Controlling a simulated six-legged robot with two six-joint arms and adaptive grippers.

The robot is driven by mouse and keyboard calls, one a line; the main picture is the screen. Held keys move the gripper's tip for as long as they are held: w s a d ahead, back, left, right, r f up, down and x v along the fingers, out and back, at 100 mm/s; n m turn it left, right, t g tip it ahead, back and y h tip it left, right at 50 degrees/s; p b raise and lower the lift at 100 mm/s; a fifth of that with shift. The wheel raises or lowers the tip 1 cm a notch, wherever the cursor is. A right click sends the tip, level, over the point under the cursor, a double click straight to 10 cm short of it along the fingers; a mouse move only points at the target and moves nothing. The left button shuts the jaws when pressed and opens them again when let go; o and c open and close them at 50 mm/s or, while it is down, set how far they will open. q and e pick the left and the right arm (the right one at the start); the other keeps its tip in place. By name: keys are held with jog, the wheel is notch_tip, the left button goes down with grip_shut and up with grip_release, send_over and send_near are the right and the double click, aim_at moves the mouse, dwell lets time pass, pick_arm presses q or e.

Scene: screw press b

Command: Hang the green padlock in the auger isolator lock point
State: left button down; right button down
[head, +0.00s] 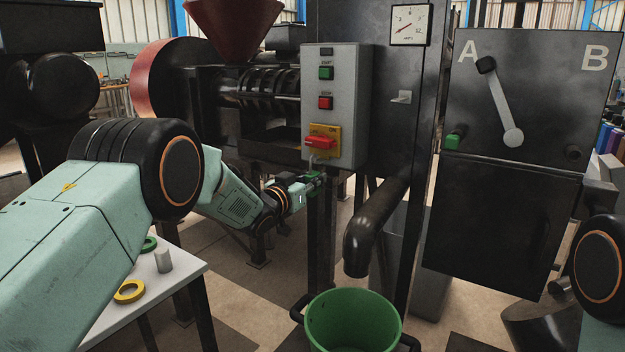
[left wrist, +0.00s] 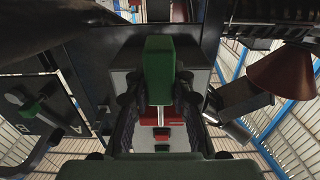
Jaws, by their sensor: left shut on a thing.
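The auger isolator is a red handle on a yellow plate (head: 323,138) at the foot of a grey control box. My left gripper (head: 312,182) is just below it, shut on the green padlock (head: 316,175). The padlock's green body also shows in the left wrist view (left wrist: 158,68), between the two dark fingers. In the head view, a thin grey shackle rises from the padlock toward the lower edge of the isolator. I cannot tell whether it passes through the lock point. My right gripper is out of view.
The grey control box (head: 340,90) carries a green and a red button above the isolator. A pipe (head: 372,225) slopes down over a green bucket (head: 352,320). A white table (head: 150,295) at lower left bears a yellow ring (head: 129,291) and a grey cylinder (head: 163,260).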

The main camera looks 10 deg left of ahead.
pick_arm(q)
jog(key=shift+w, duration=0.15)
jog(key=shift+w+d+b, duration=0.25)
jog(key=shift+w+b, duration=0.1)
jog(key=shift+w, duration=0.2)
dwell(0.3)
jog(key=shift+f, duration=0.15)
jog(key=shift+f+b, duration=0.35)
jog(key=shift+f, duration=0.15)
dwell(0.4)
jog(key=c, duration=1.1)
grip_release()
